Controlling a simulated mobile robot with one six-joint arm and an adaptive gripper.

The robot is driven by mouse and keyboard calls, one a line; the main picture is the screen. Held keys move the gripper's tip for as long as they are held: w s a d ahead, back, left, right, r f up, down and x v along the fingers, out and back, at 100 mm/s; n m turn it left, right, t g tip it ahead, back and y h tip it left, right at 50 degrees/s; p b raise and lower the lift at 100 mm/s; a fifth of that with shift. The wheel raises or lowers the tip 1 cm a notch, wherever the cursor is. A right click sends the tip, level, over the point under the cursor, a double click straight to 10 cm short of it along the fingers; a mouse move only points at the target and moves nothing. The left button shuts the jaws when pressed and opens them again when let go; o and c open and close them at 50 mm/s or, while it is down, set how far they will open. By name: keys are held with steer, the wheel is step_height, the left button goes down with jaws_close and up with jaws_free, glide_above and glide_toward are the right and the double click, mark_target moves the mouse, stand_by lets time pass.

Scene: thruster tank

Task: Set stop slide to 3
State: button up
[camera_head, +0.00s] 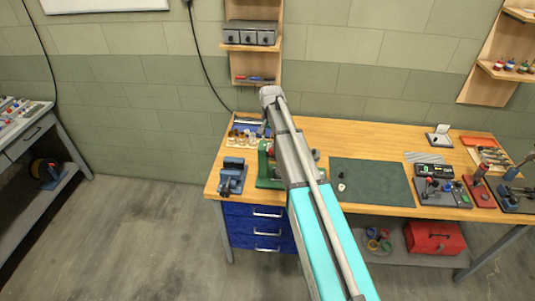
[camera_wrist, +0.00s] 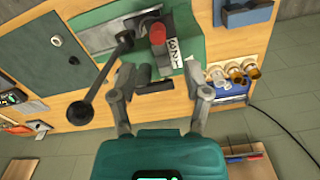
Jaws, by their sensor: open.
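In the wrist view a green bench press (camera_wrist: 102,30) has a red-topped stop slide (camera_wrist: 158,36) beside a white number scale (camera_wrist: 174,50) with dark digits. The slide's exact number cannot be told. A dark lever with a round black knob (camera_wrist: 80,112) reaches out on the left. My gripper (camera_wrist: 158,78) is open, its two fingers spread just below the slide in the picture, with the red top ahead between them and apart from both. In the head view the green press (camera_head: 265,170) is partly hidden behind my arm, and my gripper cannot be made out.
A blue vise (camera_head: 232,176) stands at the bench's left end, and brass-coloured parts (camera_wrist: 238,72) sit beside the press. A dark green mat (camera_head: 372,182) lies to the right of my arm. Several devices, among them a control box (camera_head: 440,192), stand farther right.

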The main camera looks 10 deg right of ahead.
mark_target(270, 149)
steer(key=shift+f+b, duration=3.05)
steer(key=shift+f, duration=0.3)
jaws_close()
